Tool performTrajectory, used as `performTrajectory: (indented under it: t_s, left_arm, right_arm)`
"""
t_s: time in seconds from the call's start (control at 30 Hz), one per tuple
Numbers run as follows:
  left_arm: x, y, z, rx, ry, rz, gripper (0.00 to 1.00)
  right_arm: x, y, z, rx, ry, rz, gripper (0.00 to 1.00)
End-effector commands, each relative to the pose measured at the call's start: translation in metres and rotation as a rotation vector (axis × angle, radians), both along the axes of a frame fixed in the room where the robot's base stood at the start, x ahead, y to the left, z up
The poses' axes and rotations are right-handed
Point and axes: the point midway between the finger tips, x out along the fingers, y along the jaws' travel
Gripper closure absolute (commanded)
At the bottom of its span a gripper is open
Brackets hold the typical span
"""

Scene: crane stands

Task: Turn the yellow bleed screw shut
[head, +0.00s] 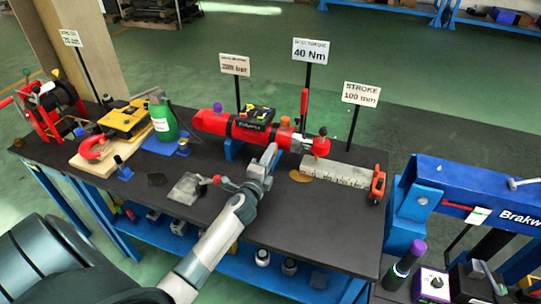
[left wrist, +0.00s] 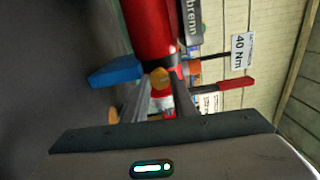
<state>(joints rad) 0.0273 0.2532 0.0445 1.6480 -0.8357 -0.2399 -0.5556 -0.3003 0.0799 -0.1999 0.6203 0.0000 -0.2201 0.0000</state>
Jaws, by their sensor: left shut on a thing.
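The yellow bleed screw (left wrist: 160,79) shows as a small yellow-orange head at the fingertips in the left wrist view, at the side of the red cylinder (left wrist: 150,25). In the head view the red cylinder (head: 212,122) lies across the bench on blue supports, and my gripper hides the screw. My left gripper (head: 270,152) reaches up to the front of the cylinder. Its fingers are shut on the screw; they also show in the left wrist view (left wrist: 162,88). How far the screw is turned cannot be seen. My right gripper is not in view.
The dark bench (head: 240,230) also holds a steel scale block (head: 335,172) with an orange-red clamp (head: 377,185), a green bottle (head: 162,118) and a yellow device (head: 124,119). A 40 Nm sign (head: 311,51) stands behind the cylinder. A blue crane (head: 440,178) is at the right.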

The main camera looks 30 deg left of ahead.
Motion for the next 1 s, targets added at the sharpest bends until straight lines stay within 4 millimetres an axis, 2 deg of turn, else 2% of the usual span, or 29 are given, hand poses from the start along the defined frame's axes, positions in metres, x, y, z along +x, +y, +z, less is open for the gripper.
performTrajectory:
  t_s: [0.4, 0.87, 0.9, 0.97, 1.0]
  left_arm:
    - [-0.0005, -0.0005, -0.0020, 0.194, 0.049, -0.001, 0.98]
    - [-0.0005, -0.0005, -0.0022, 0.210, 0.054, -0.001, 0.98]
    - [-0.0005, -0.0005, -0.0022, 0.210, 0.054, -0.001, 0.69]
    - [-0.0005, -0.0004, -0.0022, 0.210, 0.054, -0.001, 0.57]
    - [-0.0005, -0.0003, -0.0025, 0.209, 0.053, 0.000, 0.57]
  right_arm:
    - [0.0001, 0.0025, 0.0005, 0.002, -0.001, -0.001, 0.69]
    - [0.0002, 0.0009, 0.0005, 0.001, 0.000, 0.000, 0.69]
    - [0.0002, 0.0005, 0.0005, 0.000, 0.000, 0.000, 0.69]
    - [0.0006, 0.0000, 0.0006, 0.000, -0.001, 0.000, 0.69]
    - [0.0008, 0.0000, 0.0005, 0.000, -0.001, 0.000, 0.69]
